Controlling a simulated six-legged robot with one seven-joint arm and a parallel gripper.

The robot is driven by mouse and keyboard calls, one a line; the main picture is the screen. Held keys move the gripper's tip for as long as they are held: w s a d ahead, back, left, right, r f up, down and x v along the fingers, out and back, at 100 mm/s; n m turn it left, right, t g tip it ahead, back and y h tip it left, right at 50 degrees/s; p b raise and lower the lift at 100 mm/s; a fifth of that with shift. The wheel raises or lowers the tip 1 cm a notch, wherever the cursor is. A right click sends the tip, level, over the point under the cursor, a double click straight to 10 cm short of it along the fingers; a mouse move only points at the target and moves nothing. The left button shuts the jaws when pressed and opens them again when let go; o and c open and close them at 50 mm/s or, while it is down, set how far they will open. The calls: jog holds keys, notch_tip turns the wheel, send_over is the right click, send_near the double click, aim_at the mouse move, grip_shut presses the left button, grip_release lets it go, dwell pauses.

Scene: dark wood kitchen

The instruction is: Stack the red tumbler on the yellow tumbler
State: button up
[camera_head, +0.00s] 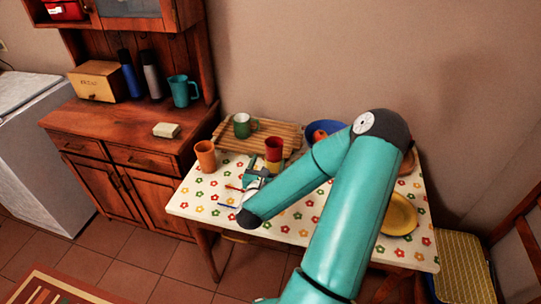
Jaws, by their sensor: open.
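The red tumbler (273,148) stands upright on the yellow tumbler (275,167), of which only a short lower band shows. The pair stands on the flowered table, by the front edge of the slatted wooden board. My gripper (257,174) is open, just left of and in front of the yellow tumbler. It looks apart from the red tumbler; whether a finger touches the yellow one I cannot tell. My arm hides part of the table to the right.
An orange tumbler (205,155) stands at the table's left. A green mug (241,127) is on the wooden board (285,130). A blue bowl (319,127) is behind my arm, and a yellow plate (398,214) lies at the right. Thin utensils lie near my gripper.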

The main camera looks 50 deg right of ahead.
jog(key=w+a+r+n+t+y, duration=0.2)
jog(key=w+a+n+t+y, duration=0.3)
jog(key=w+a+n+y, duration=0.9)
jog(key=s+a+r+n+g+h, duration=0.15)
jog(key=a+r+n, duration=0.35)
jog(key=a+n, duration=0.7)
jog(key=s+a+r+n+g+y, duration=0.25)
jog(key=s+a+r+n, duration=0.6)
jog(key=n, duration=0.65)
jog(key=s+a+r+n+g, duration=0.1)
jog(key=s+n, duration=0.1)
jog(key=s, duration=0.2)
jog(key=s+a+r+n+g+y, duration=0.1)
jog(key=s+a+r+n, duration=0.1)
jog(key=s, duration=0.3)
jog(key=s+a+r+n+g, duration=0.1)
jog(key=s+r+n, duration=0.1)
jog(key=s+n, duration=0.2)
jog(key=shift+s+a, duration=0.3)
jog(key=shift+d, duration=0.15)
